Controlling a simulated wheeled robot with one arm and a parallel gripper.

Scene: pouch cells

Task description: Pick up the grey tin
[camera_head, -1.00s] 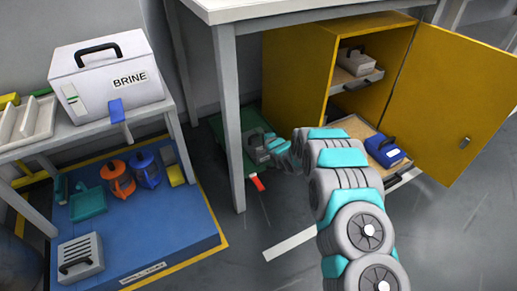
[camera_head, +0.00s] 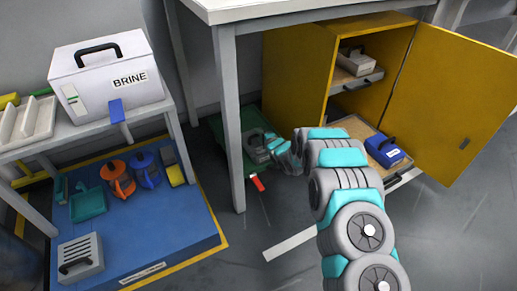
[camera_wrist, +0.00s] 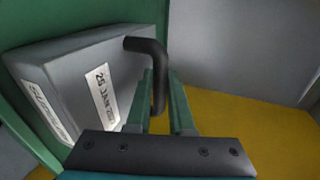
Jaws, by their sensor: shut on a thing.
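In the wrist view the grey tin (camera_wrist: 80,80) fills the left side, with a black handle (camera_wrist: 157,62) and a white label reading "25 JAN". My gripper (camera_wrist: 163,80) is shut on the handle, its two green fingers on either side of it. In the head view my gripper (camera_head: 272,143) is small and partly merges with the tin, so the grip shows only in the wrist view.
A bench leg (camera_head: 229,130) stands just left of the tin. The yellow cabinet (camera_head: 292,75) is open to the right, with a blue box (camera_head: 385,150) on its pulled-out lower shelf. A red-and-white item (camera_head: 257,182) lies in front. The floor further forward is clear.

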